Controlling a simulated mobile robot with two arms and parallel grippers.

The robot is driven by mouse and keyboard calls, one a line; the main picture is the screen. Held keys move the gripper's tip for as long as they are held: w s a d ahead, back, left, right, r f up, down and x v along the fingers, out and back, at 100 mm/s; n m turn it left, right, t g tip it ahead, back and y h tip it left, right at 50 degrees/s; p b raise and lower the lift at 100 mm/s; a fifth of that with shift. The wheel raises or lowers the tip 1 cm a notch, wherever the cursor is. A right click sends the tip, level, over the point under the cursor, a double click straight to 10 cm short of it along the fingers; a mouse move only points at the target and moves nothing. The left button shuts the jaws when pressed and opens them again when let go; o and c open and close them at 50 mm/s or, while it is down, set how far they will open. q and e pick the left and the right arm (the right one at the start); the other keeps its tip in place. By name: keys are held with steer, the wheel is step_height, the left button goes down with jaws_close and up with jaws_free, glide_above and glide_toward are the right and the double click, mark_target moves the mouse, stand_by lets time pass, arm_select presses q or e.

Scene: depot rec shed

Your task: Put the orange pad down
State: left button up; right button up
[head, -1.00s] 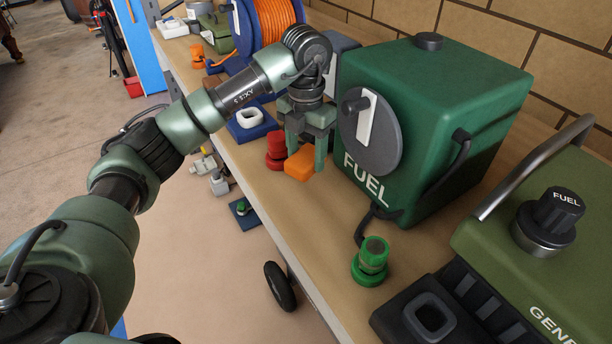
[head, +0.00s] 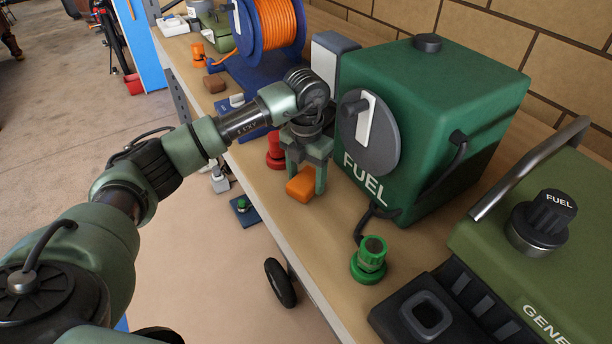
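The orange pad (head: 301,186) is between the fingers of my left gripper (head: 306,178), beside the green FUEL box on the workbench (head: 325,225). The fingers point down and close on the pad from both sides. The pad is at or just above the bench top; I cannot tell whether it touches. My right gripper is not in view.
The green FUEL box (head: 440,120) stands close to the right of the gripper. A red knob-like piece (head: 275,150) is just behind it, and a green one (head: 370,258) stands nearer. Bare bench lies between pad and green piece. A generator (head: 530,255) is at right.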

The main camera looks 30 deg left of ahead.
mark_target(306, 179)
arm_select(q)
steer(key=shift+o, duration=0.7)
steer(key=shift+r, duration=0.1)
steer(key=shift+r, duration=0.2)
step_height(306, 179, up, 12)
steer(key=b, duration=0.2)
steer(key=shift+f, duration=0.15)
